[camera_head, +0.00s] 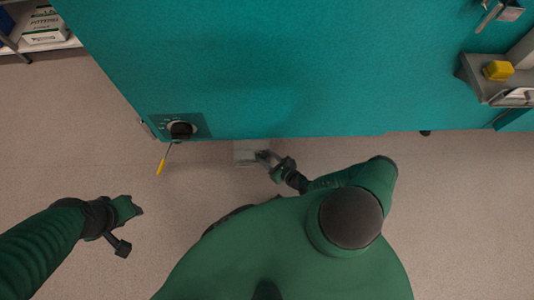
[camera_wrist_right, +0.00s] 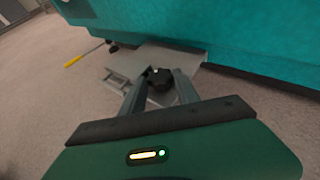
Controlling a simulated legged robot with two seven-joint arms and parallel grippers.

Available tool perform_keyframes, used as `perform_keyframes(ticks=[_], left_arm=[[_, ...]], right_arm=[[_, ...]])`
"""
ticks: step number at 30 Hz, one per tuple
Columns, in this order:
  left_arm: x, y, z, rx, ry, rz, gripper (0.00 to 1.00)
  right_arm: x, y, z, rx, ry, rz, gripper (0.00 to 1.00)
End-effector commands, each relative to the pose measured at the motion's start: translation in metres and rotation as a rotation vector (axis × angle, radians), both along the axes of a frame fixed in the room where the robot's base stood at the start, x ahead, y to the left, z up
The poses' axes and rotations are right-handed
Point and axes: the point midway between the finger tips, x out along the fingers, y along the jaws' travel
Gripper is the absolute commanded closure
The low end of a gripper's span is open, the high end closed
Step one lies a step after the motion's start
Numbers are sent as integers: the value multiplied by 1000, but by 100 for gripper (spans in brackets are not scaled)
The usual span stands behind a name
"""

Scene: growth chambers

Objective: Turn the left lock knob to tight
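A black knob (camera_wrist_right: 160,80) with a small white mark sits on a grey bracket (camera_wrist_right: 188,54) low at the teal chamber in the right wrist view. In the head view this bracket (camera_head: 244,152) juts from under the chamber's front edge, and the knob is hard to make out there. My right gripper (camera_head: 266,158) is at the bracket. In the wrist view its two fingers (camera_wrist_right: 160,86) stand apart, one on each side of the knob; contact is unclear. My left gripper (camera_head: 133,230) is open and empty over the floor at left.
A panel (camera_head: 203,126) with a dark dial (camera_head: 181,130) is on the teal chamber (camera_head: 270,70), left of the bracket. A yellow-tipped handle (camera_head: 162,166) hangs below it. A grey shelf (camera_head: 480,82) with a yellow block (camera_head: 498,70) is at right. The floor at left is clear.

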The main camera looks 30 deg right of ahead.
Motion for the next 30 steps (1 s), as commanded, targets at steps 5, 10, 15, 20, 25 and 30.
perform_keyframes(ticks=[5,10,15,20,25,30], left_arm=[[0,0,0,0,0,0,63],[0,0,0,0,0,0,63],[0,0,8,0,0,0,63],[0,0,30,0,0,0,63],[0,0,51,0,0,0,63],[0,0,64,0,0,0,63]], right_arm=[[0,0,0,0,0,1,42],[0,0,0,0,0,1,42],[-9,-2,7,-1,1,0,42],[-42,-8,24,-1,3,-2,42],[-89,-15,43,0,4,-2,42],[-130,-21,57,0,3,-2,42]])
